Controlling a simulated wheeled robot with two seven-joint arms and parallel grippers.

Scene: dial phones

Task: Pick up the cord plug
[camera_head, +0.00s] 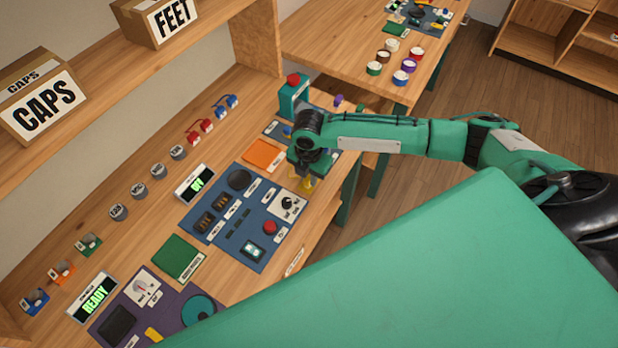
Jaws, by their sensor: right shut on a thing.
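My right gripper (302,184) points down at the upper right edge of the blue mat (213,231), on the wooden bench. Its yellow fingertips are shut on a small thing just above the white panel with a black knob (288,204). What is between them is too small and covered to make out, so I cannot tell from the view whether it is the cord plug. No cord plug shows clearly elsewhere. My left gripper is not in view.
An orange pad (264,154) and a green box with a red top (293,97) are near my right arm. A green pad (178,258) and a READY display (93,298) are at the lower left. Small canisters (138,190) line the back. A second table (340,42) stands behind.

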